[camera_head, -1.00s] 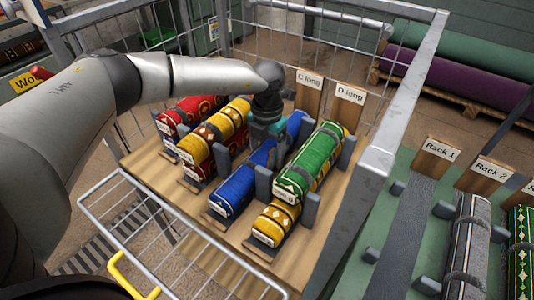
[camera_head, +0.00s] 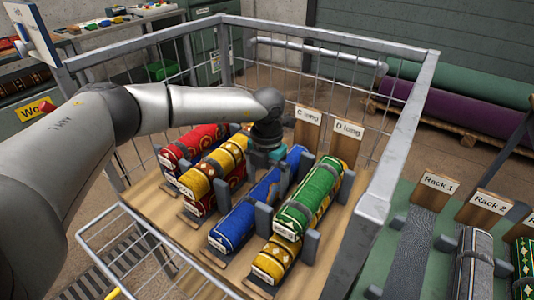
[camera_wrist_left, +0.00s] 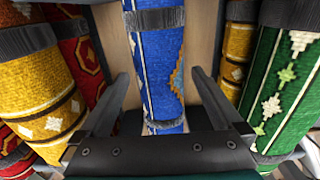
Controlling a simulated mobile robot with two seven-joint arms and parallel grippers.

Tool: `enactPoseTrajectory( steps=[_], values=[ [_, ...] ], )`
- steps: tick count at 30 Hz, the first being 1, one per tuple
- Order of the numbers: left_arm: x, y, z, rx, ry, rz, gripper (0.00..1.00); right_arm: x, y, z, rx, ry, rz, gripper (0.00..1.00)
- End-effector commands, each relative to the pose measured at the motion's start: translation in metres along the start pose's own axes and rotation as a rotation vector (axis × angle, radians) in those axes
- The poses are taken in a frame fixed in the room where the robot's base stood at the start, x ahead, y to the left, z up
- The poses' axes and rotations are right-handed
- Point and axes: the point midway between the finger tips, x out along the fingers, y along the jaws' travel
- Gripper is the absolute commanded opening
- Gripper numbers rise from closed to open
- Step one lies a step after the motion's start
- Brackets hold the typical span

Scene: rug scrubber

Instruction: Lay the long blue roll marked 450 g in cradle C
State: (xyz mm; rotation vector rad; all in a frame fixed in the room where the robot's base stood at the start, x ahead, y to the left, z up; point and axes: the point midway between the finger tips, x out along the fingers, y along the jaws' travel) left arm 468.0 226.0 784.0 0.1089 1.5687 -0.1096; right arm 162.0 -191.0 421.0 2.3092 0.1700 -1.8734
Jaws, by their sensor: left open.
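In the left wrist view, the open fingers (camera_wrist_left: 160,74) stand apart on either side of the blue roll (camera_wrist_left: 158,50), with gaps between fingers and roll. My right gripper is not in view.
Right beside it, a green roll (camera_head: 312,197) lies on a yellow one (camera_head: 272,262) at "D long" (camera_head: 348,135). Red and yellow rolls (camera_head: 215,168) are close on the left. The cart's metal rim (camera_head: 400,130) encloses them. Rack 1 (camera_head: 425,235) is empty; a grey roll (camera_head: 473,262) lies in Rack 2.

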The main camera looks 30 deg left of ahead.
Motion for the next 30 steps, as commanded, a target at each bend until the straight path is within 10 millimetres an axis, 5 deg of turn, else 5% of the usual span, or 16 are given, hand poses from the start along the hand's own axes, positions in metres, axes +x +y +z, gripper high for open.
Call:
enactPoseTrajectory(
  steps=[18, 30],
  values=[
    [-0.086, 0.0, 0.0, 0.0, -0.001, 0.0, 1.0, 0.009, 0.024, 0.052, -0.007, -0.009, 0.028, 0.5],
    [-0.096, 0.0, 0.0, 0.0, 0.0, 0.0, 1.0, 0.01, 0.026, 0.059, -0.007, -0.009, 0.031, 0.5]
  ],
)
